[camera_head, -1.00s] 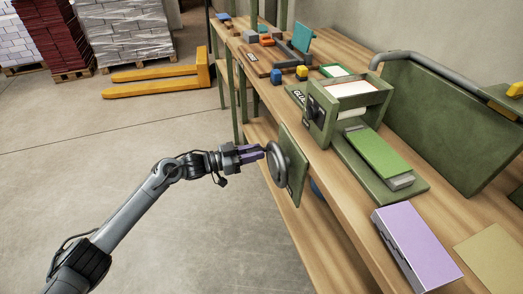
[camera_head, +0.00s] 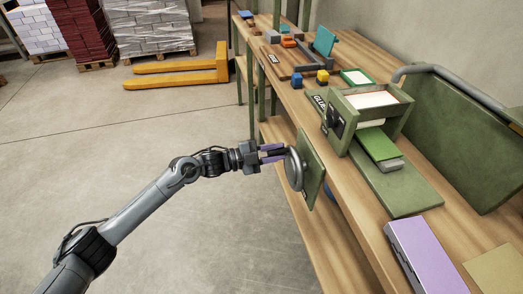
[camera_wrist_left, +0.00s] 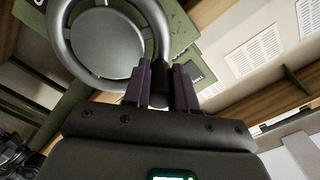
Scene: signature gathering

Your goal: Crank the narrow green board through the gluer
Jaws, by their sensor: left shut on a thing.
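The gluer (camera_head: 368,108) is a green machine on the bench with an open top and a pale tray inside. The narrow green board (camera_head: 378,143) lies on its green feed bed (camera_head: 395,190), its far end under the gluer and hidden. A grey block sits at the board's near end. A grey crank wheel (camera_head: 295,169) stands on a green plate (camera_head: 312,165) at the bench's front side; the wheel also shows in the left wrist view (camera_wrist_left: 72,70). My left gripper (camera_head: 282,153), with purple fingers, is shut on the crank's dark handle (camera_wrist_left: 160,88). My right gripper is not visible.
A purple box (camera_head: 428,258) and a tan sheet (camera_head: 497,270) lie on the near bench. Small blocks and tools lie at the far end. The floor at left is clear up to a yellow pallet jack (camera_head: 180,70).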

